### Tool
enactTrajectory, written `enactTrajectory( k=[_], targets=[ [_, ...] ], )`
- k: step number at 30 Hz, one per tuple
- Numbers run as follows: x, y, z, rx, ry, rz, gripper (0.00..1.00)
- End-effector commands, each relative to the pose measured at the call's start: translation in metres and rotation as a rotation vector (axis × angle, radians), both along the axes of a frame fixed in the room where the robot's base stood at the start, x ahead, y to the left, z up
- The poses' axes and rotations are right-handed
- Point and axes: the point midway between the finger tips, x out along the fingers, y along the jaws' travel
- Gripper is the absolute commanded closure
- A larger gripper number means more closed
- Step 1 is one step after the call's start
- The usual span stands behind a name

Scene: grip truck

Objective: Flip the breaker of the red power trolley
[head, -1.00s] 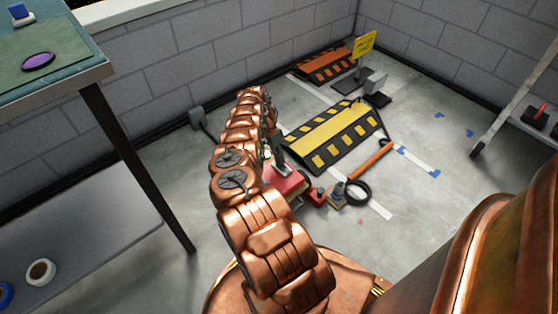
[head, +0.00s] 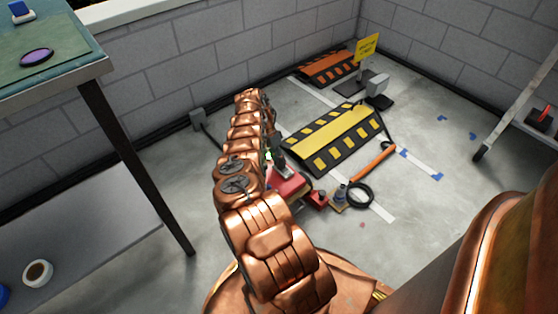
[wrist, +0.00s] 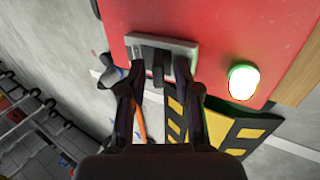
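The red power trolley (head: 288,184) stands low on the floor in the head view, partly hidden by my arm. In the wrist view its red panel (wrist: 225,25) fills the upper part. A grey breaker housing (wrist: 178,42) with a dark lever (wrist: 158,70) sits on the panel, left of a lit green lamp (wrist: 243,81). My gripper (wrist: 160,75) is at the breaker, its two fingers apart on either side of the lever. I cannot tell whether they touch it.
A yellow-black ramp (head: 335,133) lies behind the trolley, with an orange-handled tool (head: 374,160) and a black ring (head: 359,195) at its right. A workbench (head: 85,75) stands at the left. A ladder-like frame (head: 518,85) stands at the right.

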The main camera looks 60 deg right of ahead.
Motion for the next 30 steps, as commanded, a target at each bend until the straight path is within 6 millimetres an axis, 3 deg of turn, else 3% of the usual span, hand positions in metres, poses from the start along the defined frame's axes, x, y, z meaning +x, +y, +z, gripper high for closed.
enactTrajectory(
  k=[13,30],
  targets=[
    [0.001,-0.002,0.005,-0.001,0.000,-0.003,0.62],
    [0.026,-0.009,0.050,0.001,-0.002,-0.003,0.62]
  ],
)
